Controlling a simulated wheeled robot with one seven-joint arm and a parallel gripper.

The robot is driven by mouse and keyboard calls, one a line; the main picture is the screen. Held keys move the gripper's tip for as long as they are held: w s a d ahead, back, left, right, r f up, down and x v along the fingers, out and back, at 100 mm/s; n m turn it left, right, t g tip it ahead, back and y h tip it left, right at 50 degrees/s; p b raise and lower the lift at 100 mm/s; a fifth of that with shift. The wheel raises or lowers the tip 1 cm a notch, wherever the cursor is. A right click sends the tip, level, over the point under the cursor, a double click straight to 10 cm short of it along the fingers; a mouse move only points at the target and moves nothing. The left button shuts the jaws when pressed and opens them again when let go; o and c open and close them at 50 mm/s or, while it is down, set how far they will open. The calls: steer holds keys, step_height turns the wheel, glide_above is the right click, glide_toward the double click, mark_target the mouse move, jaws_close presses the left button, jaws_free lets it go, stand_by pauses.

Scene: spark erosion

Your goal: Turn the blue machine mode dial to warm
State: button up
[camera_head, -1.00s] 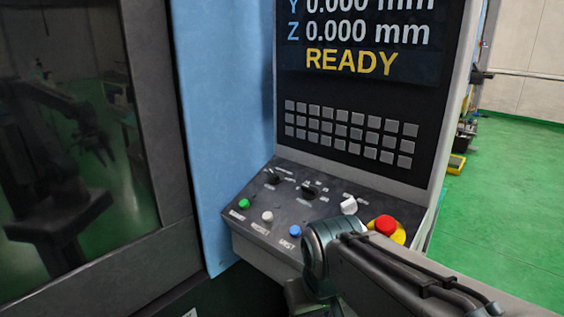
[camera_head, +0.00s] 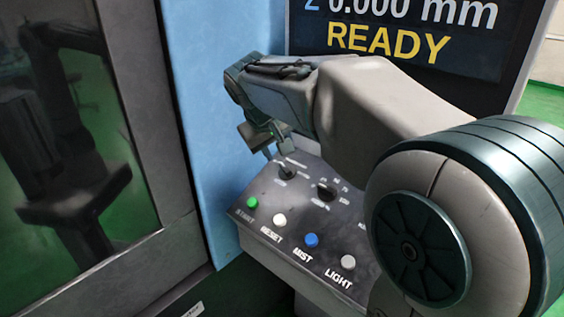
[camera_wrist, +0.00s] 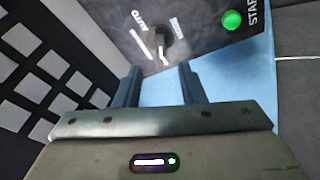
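The mode dial (camera_head: 286,173) is a small black knob at the far left of the sloping control panel. In the wrist view the dial (camera_wrist: 160,43) has a white pointer mark and small labels around it. One label seems to read AUTO; the others are too blurred to read. My gripper (camera_head: 268,150) is just above and beside the dial in the head view. In the wrist view my gripper (camera_wrist: 158,75) has its two fingers apart with nothing between them, and the dial lies beyond the tips, roughly centred. I see no contact.
A second black dial (camera_head: 326,191) sits right of the mode dial. Green START (camera_head: 252,202), white RESET (camera_head: 280,220), blue MIST (camera_head: 311,240) and white LIGHT (camera_head: 348,262) buttons line the front. The screen (camera_head: 400,35) rises behind, and a blue machine wall (camera_head: 215,110) stands left.

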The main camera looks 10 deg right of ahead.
mark_target(285, 168)
steer(key=p+x, duration=0.1)
steer(key=x, duration=0.8)
steer(key=shift+w+f, duration=0.2)
steer(key=shift+f, duration=0.15)
jaws_close()
